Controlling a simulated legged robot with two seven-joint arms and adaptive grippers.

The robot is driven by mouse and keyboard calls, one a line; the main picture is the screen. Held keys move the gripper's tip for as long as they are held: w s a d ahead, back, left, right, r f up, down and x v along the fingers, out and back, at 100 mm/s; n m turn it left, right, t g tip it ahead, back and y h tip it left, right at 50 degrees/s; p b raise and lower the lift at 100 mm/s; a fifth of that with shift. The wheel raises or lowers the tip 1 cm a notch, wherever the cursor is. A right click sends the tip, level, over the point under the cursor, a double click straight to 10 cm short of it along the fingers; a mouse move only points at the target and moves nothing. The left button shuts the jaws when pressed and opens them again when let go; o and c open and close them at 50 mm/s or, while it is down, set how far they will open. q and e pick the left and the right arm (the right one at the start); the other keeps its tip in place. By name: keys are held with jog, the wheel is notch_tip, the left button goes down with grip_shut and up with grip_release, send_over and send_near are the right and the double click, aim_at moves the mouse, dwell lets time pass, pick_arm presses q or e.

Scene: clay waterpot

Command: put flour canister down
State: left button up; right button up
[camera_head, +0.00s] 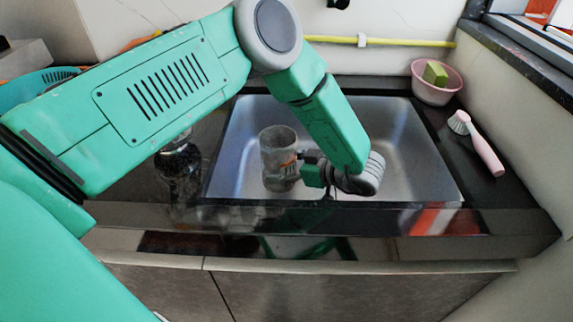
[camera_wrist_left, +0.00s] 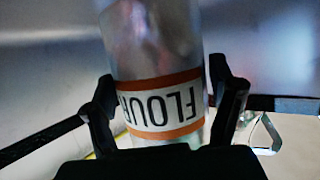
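The flour canister (camera_head: 277,152) is a clear, greyish cylinder standing about upright within the sink (camera_head: 408,150), left of its middle. Whether its base touches the sink floor I cannot tell. My left gripper (camera_head: 300,165) reaches it from the right, low on its side. In the left wrist view the canister (camera_wrist_left: 160,62) lies between the two fingers of the left gripper (camera_wrist_left: 162,85), one finger against each side. Its white and orange FLOUR label shows upside down there. My right gripper is not in view.
A pink bowl (camera_head: 428,92) with a green sponge (camera_head: 435,73) stands on the dark counter at the back right. A pink-handled brush (camera_head: 480,145) lies right of the sink. A dark glass jar (camera_head: 180,170) stands left of the sink. The sink's right half looks empty.

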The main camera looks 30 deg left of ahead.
pick_arm(q)
jog(key=shift+o, duration=0.5)
jog(key=shift+d+r, duration=0.1)
jog(key=shift+d, duration=0.1)
jog(key=shift+a+r, duration=0.15)
jog(key=shift+r, duration=0.25)
jog(key=p+v, duration=0.1)
jog(key=v, duration=1.1)
jog(key=shift+r+p, duration=0.15)
jog(key=shift+p, duration=0.15)
